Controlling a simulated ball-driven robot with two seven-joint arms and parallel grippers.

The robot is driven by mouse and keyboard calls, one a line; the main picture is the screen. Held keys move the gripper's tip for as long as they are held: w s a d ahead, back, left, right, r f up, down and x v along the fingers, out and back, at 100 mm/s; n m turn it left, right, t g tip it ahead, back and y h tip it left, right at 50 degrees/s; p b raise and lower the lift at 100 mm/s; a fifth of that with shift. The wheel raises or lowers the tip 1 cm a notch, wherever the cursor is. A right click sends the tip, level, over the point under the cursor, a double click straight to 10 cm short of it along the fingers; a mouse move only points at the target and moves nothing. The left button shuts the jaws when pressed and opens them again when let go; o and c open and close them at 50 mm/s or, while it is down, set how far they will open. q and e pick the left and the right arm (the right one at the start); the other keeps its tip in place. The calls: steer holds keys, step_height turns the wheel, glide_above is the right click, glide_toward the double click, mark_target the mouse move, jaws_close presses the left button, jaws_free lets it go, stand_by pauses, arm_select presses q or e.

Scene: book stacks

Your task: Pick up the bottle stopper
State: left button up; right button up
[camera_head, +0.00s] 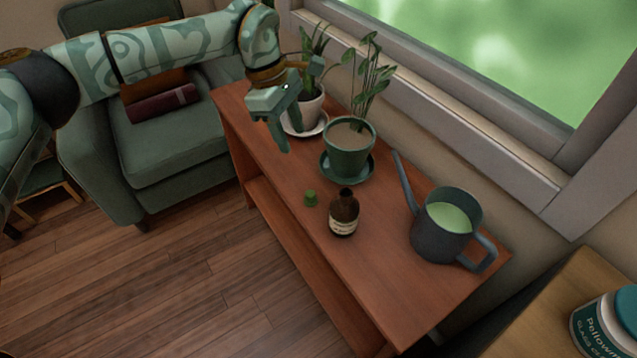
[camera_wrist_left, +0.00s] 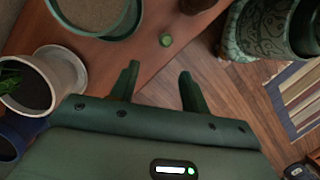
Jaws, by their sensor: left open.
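The bottle stopper (camera_head: 310,197) is a small green piece on the reddish-brown wooden table, just left of a dark brown bottle (camera_head: 344,214) with a pale label. The stopper also shows in the left wrist view (camera_wrist_left: 166,40), beyond the fingertips and near the table edge. My left gripper (camera_head: 284,132) is above the table, up and left of the stopper and apart from it. Its two fingers (camera_wrist_left: 159,68) are spread with nothing between them. My right gripper is not in view.
A green potted plant (camera_head: 348,160) on a saucer stands behind the stopper, with a white-potted plant (camera_head: 306,110) farther back. A grey watering can (camera_head: 446,232) stands right of the bottle. The table's front left edge is close to the stopper. A green armchair (camera_head: 168,143) stands left.

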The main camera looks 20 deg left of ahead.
arm_select(q)
step_height(320, 180, down, 4)
steer(key=s+d+b, duration=0.1)
steer(key=s+b, duration=0.1)
steer(key=b, duration=0.1)
glide_above(310, 193)
steer(key=w+a, duration=0.1)
steer(key=a, duration=0.1)
step_height(310, 193, down, 5)
steer(key=shift+f, duration=0.1)
steer(key=shift+s+d+f+b, duration=0.2)
steer(key=shift+s+f+b, duration=0.1)
steer(key=shift+b, duration=0.1)
steer(key=shift+s+d+f+b, duration=0.15)
steer(key=shift+f+b, duration=0.3)
steer(key=shift+f, duration=0.25)
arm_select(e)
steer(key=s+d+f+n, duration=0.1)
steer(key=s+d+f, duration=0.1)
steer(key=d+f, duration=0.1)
arm_select(q)
steer(key=b+x, duration=0.1)
steer(key=x, duration=0.2)
steer(key=shift+b, duration=0.3)
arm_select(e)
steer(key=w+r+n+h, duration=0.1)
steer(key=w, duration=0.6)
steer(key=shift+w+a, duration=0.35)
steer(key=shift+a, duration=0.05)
